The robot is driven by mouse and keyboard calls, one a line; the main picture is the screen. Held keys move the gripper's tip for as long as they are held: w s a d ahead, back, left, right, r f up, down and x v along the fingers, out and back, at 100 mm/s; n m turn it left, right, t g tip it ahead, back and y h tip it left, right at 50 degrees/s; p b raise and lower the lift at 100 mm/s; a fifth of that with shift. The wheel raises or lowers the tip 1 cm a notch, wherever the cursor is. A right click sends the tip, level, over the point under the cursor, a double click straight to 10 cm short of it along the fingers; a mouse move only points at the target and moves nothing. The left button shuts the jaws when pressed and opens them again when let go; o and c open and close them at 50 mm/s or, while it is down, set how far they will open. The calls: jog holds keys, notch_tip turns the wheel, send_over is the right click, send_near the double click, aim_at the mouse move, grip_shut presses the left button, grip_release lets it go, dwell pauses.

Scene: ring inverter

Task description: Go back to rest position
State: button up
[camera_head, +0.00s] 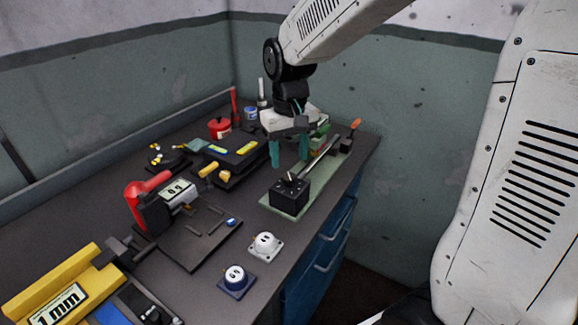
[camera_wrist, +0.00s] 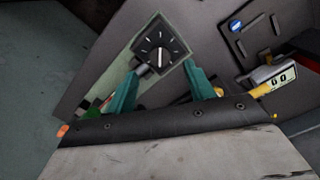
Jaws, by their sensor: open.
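My gripper (camera_head: 290,152) hangs above the back right part of the workbench, with its two teal fingers pointing down and apart. In the wrist view the fingers of my gripper (camera_wrist: 158,88) are spread, with nothing held between them. A black box with a dial on top (camera_head: 289,194) stands on a pale green base plate (camera_head: 284,211), just in front of and below the fingers. The dial box also shows in the wrist view (camera_wrist: 160,52), beyond the fingertips. A rod runs back from the box, partly hidden by my gripper.
A wall closes off the back.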

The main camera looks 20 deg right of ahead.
jog(key=shift+r, duration=1.2)
jog(key=s+d+r, duration=0.1)
jog(key=s+r, duration=0.1)
jog(key=s, duration=1)
jog(key=s+d+r+t, duration=0.1)
jog(key=s+d+r, duration=0.1)
jog(key=s, duration=0.9)
jog(key=shift+s+m, duration=0.3)
jog(key=shift+s, duration=0.1)
